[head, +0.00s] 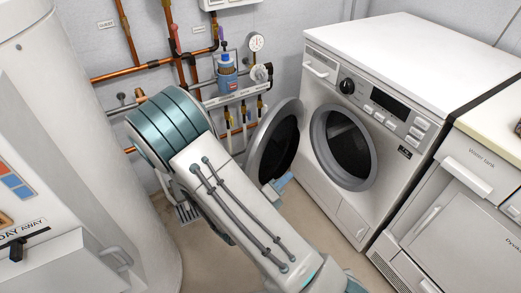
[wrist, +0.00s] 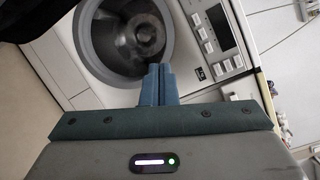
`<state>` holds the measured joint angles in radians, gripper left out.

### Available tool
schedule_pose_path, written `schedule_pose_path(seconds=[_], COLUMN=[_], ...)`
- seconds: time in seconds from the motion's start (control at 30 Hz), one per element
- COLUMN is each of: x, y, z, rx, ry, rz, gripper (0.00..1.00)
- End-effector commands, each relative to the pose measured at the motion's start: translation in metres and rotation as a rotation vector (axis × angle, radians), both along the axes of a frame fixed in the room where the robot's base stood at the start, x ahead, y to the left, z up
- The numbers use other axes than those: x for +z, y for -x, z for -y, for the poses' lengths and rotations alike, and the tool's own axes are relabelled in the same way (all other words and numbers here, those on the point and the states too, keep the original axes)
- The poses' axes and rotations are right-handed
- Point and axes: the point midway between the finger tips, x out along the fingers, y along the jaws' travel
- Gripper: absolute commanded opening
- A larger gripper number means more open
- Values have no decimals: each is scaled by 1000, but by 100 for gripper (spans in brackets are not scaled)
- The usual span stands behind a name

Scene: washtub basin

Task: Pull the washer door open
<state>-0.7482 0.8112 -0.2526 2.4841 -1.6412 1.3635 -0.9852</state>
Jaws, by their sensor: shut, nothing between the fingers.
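The washer (head: 375,115) is a white front-loader against the back wall in the head view. Its round door (head: 275,142), grey-rimmed with dark glass, stands swung open to the left. The drum opening (head: 343,147) is uncovered, and the metal drum (wrist: 137,40) shows in the wrist view. My gripper (wrist: 159,70) is shut and empty, its blue fingers together in front of the lower right of the drum opening. In the head view the gripper (head: 284,181) is small, beside the door's lower edge; I cannot tell whether it touches the door. A dark shape fills the wrist view's upper left corner.
A white cylindrical tank (head: 70,110) stands at the left. Copper pipes (head: 150,65) and a gauge (head: 256,42) are on the wall behind the door. Another white appliance (head: 465,205) stands right of the washer. Beige floor (head: 320,245) is clear in front.

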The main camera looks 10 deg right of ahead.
Motion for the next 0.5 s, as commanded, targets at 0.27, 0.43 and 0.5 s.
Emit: schedule_pose_path(seconds=[0.27,0.43,0.5], x=[-27,-33,-34], y=[-25,-32,-38], z=[-54,-59,-55], rx=[363,414,415], ry=[304,348,348], rz=[-248,-280,-279], gripper=[0,0,0])
